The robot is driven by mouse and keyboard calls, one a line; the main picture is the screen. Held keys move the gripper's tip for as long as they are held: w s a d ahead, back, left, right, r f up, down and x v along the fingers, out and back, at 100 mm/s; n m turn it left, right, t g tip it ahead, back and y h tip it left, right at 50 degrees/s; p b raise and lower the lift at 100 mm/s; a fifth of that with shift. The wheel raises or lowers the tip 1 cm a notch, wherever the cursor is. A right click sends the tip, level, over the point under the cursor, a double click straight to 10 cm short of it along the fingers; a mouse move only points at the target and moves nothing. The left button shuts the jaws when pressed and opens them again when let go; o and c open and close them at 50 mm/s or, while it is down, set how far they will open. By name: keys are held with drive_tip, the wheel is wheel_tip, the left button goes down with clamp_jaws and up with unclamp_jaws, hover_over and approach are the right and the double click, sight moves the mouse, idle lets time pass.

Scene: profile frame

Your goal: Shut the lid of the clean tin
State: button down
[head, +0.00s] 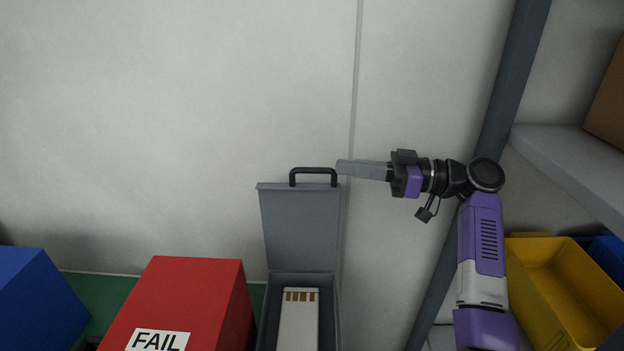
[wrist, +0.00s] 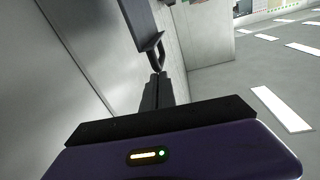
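A grey tin (head: 330,310) stands at the bottom middle of the head view. Its lid (head: 301,225) is open and stands upright at the back, with a black handle (head: 313,170) at its top edge. A white piece with gold strips (head: 299,318) lies inside. My gripper (head: 340,167) reaches in from the right, its fingertips beside the right end of the handle. In the wrist view the fingers of my gripper (wrist: 157,78) lie together, with nothing visible between them, just short of the handle (wrist: 157,50). I cannot tell whether they touch it.
A red box marked FAIL (head: 185,295) stands left of the tin, with a blue box (head: 35,300) farther left. A yellow bin (head: 560,290) is at the right, below a grey shelf (head: 570,165). A pale wall (head: 180,120) is behind.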

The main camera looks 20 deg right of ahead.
drive_tip(key=a+f+n+g, duration=0.1)
drive_tip(key=a+f+g, duration=0.1)
drive_tip(key=a, duration=0.6)
drive_tip(key=shift+a+n+g+y, duration=0.3)
drive_tip(key=shift+g+y, duration=0.1)
drive_tip(key=c, duration=1.5)
unclamp_jaws()
drive_tip(key=d+t, duration=0.1)
drive_tip(key=d, duration=0.1)
drive_tip(key=d+r+m, duration=0.1)
drive_tip(key=d, duration=0.2)
drive_tip(key=d+t, duration=0.1)
drive_tip(key=d, duration=0.1)
drive_tip(key=shift+d+r+t+h, duration=0.15)
drive_tip(key=shift+d+t+h, duration=0.15)
drive_tip(key=shift+h, duration=0.1)
drive_tip(key=shift+m, duration=0.3)
drive_tip(key=shift+w+d+r+b+v, duration=0.2)
drive_tip(key=shift+b+v, duration=0.3)
drive_tip(key=shift+v, duration=1)
drive_tip(key=shift+w+d+r+b+v, duration=0.1)
drive_tip(key=shift+w+b+v, duration=0.25)
drive_tip(key=shift+v, duration=1.1)
drive_tip(key=shift+w+d+r+b+v, duration=0.15)
drive_tip(key=shift+b+v, duration=0.45)
drive_tip(key=shift+v, duration=0.9)
drive_tip(key=shift+a, duration=0.1)
drive_tip(key=shift+b, duration=0.45)
